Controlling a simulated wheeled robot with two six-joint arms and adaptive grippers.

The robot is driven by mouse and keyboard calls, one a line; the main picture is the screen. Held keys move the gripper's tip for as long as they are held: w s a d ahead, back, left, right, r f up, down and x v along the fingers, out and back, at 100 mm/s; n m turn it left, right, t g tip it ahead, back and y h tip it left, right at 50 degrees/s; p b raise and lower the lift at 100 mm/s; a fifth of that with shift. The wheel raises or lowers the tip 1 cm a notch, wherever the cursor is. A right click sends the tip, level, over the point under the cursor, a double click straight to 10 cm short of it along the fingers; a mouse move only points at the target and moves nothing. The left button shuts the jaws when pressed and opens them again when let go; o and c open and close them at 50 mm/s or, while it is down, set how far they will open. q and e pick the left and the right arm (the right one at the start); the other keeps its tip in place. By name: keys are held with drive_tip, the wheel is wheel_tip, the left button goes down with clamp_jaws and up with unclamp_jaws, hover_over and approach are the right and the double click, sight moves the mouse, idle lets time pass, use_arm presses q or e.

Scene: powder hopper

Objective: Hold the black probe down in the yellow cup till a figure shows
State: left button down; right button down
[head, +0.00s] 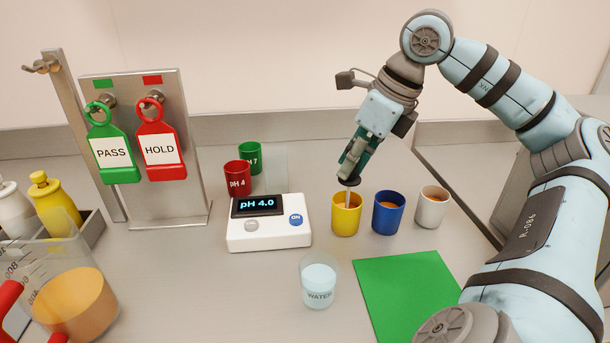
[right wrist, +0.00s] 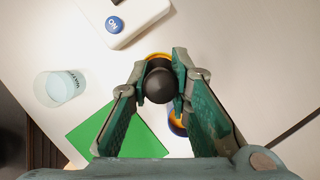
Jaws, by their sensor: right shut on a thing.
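The yellow cup (head: 346,222) stands on the bench just right of the white meter (head: 270,238). My right gripper (head: 350,168) is above the cup, shut on the black probe (head: 347,183). The probe's thin pale shaft reaches down inside the cup's rim; its tip is hidden by the wall. In the right wrist view the probe's black rounded top (right wrist: 160,82) sits between the fingers, with a bit of the yellow rim (right wrist: 158,56) behind it. The meter's display (head: 256,206) reads "pH 4.0". My left gripper is not in view.
A blue cup (head: 388,214) and a white cup (head: 432,208) stand close to the right. A water glass (head: 319,284) and green mat (head: 405,290) lie in front. Red (head: 237,178) and green (head: 249,156) pots stand behind the meter. PASS and HOLD tags hang left.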

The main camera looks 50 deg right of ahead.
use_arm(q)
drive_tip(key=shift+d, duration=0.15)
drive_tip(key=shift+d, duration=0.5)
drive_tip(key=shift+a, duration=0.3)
